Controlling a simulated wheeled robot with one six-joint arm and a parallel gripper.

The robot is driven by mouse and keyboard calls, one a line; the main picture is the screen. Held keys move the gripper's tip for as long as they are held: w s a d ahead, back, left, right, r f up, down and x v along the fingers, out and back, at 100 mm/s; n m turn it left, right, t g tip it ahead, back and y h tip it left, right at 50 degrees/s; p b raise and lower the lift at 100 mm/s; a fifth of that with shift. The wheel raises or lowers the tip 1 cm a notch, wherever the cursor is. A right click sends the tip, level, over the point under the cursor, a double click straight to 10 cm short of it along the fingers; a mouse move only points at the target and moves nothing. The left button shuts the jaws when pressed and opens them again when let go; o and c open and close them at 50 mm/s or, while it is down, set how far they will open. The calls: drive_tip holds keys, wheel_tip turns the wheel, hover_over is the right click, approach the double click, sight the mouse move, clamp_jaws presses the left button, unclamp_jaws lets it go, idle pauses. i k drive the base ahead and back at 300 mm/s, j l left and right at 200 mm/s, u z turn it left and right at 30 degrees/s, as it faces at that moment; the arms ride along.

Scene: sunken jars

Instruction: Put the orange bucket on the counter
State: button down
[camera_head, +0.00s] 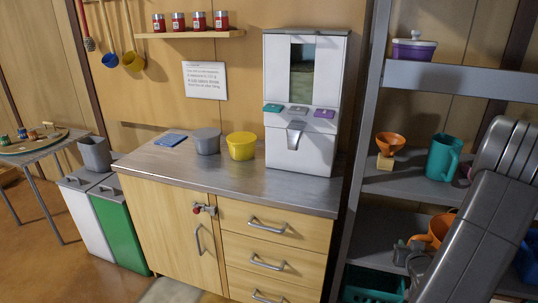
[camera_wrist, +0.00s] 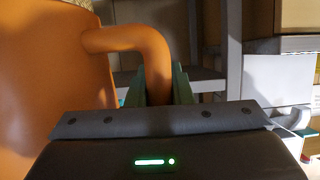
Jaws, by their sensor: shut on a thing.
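The orange bucket (camera_head: 437,230) shows at the right of the head view, by the grey shelf unit and partly hidden by my arm. In the wrist view the orange bucket (camera_wrist: 50,85) fills the left side, its curved handle between my fingers. My gripper (camera_wrist: 160,88) is shut on that handle. In the head view my gripper (camera_head: 406,252) is small and dark beside the bucket. The counter (camera_head: 225,180) has a grey metal top and stands left of the shelf unit. I cannot tell whether the bucket touches a shelf.
On the counter are a blue flat item (camera_head: 170,139), a grey bucket (camera_head: 207,141), a yellow bucket (camera_head: 241,145) and a white dispenser (camera_head: 300,145). The counter's front strip is clear. The shelf unit (camera_head: 450,78) holds a teal jug (camera_head: 442,158) and an orange funnel (camera_head: 390,143).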

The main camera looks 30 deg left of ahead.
sight(177, 167)
drive_tip(key=k+j+u, duration=0.1)
drive_tip(key=j, duration=0.35)
drive_tip(key=k+j, duration=0.15)
drive_tip(key=j, duration=0.35)
drive_tip(key=k+j+u, duration=0.15)
drive_tip(key=j, duration=0.3)
drive_tip(key=k+j, duration=0.1)
drive_tip(key=j, duration=0.35)
drive_tip(key=u, duration=0.05)
